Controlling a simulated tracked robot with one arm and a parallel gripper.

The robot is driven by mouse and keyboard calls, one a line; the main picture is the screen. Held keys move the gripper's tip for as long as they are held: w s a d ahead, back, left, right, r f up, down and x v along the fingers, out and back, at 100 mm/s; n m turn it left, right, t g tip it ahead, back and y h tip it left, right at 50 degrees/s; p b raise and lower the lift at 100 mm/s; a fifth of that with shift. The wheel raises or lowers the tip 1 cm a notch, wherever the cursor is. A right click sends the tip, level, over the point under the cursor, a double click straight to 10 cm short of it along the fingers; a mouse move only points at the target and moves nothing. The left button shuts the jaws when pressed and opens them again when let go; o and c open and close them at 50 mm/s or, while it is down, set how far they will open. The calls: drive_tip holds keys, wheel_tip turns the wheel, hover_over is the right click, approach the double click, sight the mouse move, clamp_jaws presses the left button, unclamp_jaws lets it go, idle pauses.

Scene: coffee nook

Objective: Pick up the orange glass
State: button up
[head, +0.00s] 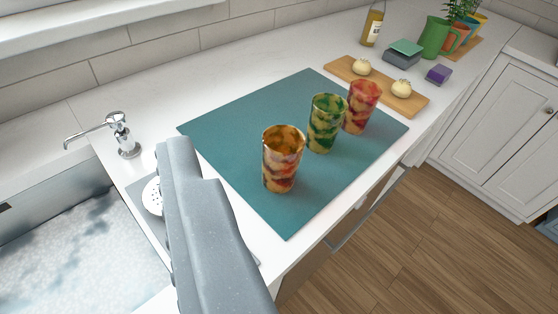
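The orange glass (282,160) stands upright on a teal mat (232,128). It is patterned in orange, dark red and cream, and is the nearest of three similar glasses. A green glass (326,122) and a red glass (361,107) stand behind it to the right. My gripper (178,150) reaches in from the bottom as a grey shape, left of the orange glass and apart from it in the picture. Its separate fingers cannot be made out, so I cannot tell whether it is open or shut.
A sink (75,250) and a soap dispenser (123,135) are at left. A wooden board (408,103) with two pale round items lies beyond the glasses. Farther back are a bottle (372,27), sponges and a green pitcher (434,38). The counter's front edge runs along the right.

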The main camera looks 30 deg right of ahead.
drive_tip(key=o, duration=0.5)
drive_tip(key=shift+w+d+p, duration=0.1)
drive_tip(key=shift+w+p, duration=0.2)
drive_tip(key=shift+m+g+h, duration=0.3)
drive_tip(key=shift+m+h, duration=0.1)
drive_tip(key=p+x, duration=0.3)
drive_tip(key=x, duration=0.1)
drive_tip(key=p+x, duration=0.2)
drive_tip(key=shift+w+d+f+p, duration=0.1)
drive_tip(key=shift+w+f+p, duration=0.15)
drive_tip(key=shift+f, duration=0.25)
drive_tip(key=m+g+h+p, duration=0.2)
drive_tip(key=m+h+p, duration=0.15)
drive_tip(key=p, duration=1.45)
approach(281, 138)
drive_tip(key=shift+h, duration=0.25)
drive_tip(key=x, duration=0.4)
drive_tip(key=shift+x, duration=2.6)
